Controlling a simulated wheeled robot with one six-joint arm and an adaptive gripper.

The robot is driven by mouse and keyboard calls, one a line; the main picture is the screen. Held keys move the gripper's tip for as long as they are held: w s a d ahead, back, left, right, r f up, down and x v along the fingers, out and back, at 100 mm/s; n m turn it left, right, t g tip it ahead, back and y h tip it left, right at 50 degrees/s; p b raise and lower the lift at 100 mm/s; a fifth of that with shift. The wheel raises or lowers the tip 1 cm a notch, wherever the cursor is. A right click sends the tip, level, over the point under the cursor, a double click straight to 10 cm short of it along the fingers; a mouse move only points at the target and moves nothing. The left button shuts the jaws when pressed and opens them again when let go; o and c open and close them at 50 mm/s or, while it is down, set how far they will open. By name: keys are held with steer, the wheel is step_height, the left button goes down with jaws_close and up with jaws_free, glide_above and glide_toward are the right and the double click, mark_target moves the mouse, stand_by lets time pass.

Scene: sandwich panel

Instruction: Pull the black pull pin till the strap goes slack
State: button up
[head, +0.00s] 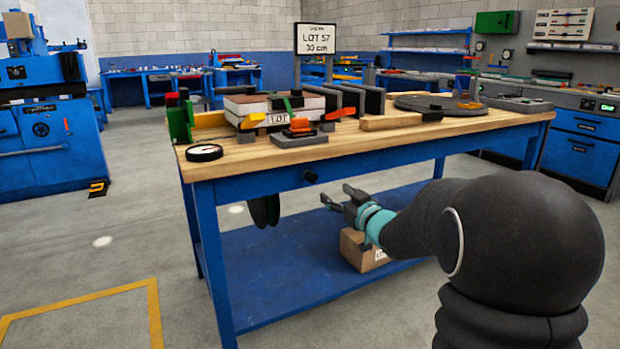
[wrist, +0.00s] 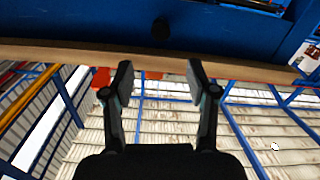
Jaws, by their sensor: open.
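The black pull pin (head: 310,176) is a small round knob on the blue front rail of the workbench. In the wrist view the black pull pin (wrist: 160,29) shows on the blue rail, beyond the fingertips and roughly centred between them. My gripper (head: 335,194) is open and empty, below and to the right of the pin in the head view. It also shows in the wrist view (wrist: 159,68), with a gap between fingers and pin. A dark green strap (head: 290,104) seems to cross the panel stack (head: 262,105) on the bench; its tension cannot be told.
The wooden benchtop (head: 355,147) overhangs close to my gripper. A cardboard box (head: 352,250) stands on the blue lower shelf (head: 270,290). A black reel (head: 264,210) hangs under the bench. A round dial (head: 204,153) lies at the bench's left front corner.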

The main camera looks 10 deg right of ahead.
mark_target(313, 178)
steer(key=p+x, duration=0.1)
steer(key=x, duration=1.2)
steer(key=shift+w+a, duration=0.25)
jaws_close()
